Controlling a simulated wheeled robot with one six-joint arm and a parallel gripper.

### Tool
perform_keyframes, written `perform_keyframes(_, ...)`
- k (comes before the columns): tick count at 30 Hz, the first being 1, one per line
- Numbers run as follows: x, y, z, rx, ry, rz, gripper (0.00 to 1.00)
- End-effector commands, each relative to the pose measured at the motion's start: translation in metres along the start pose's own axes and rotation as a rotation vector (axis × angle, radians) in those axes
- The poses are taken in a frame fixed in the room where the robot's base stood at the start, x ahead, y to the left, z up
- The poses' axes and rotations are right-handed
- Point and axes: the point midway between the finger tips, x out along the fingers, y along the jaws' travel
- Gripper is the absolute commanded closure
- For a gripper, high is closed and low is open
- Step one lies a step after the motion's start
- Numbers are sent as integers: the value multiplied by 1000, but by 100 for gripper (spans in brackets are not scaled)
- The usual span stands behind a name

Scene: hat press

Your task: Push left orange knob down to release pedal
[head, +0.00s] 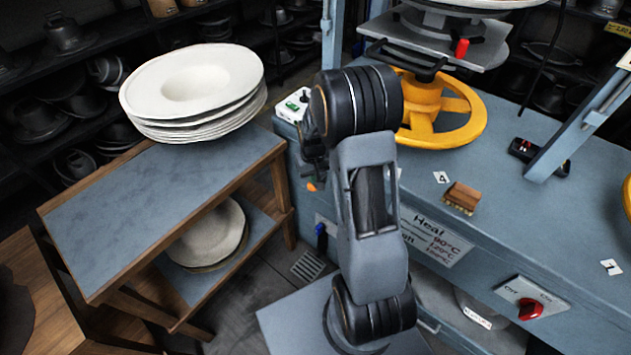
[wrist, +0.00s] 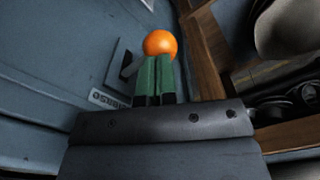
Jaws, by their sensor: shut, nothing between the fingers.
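The orange knob (wrist: 160,44) is a round ball in the wrist view, just past the tips of my gripper (wrist: 155,62). The two green fingers are together, with nothing between them. Their tips overlap the lower edge of the knob in the picture; I cannot tell whether they touch it. In the head view a small orange spot, apparently the same knob (head: 311,187), shows on the left side of the press, beside my arm. My arm hides most of my gripper there. I cannot make out the pedal.
A wooden side table (head: 85,235) with stacked white hat shapes (head: 195,85) stands left of the press body (head: 500,225). A yellow handwheel (head: 465,118) is on the press top. A blue handle (head: 321,238) sits lower on the press. A narrow floor gap lies between table and press.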

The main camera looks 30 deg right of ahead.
Motion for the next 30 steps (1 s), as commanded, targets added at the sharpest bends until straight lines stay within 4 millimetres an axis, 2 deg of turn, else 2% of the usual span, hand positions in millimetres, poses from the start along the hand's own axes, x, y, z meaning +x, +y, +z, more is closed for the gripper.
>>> perform_keyframes(27, 39, 0, 1, 0, -2, 0, 100)
perform_keyframes(30, 38, 0, 1, 0, -2, 0, 100)
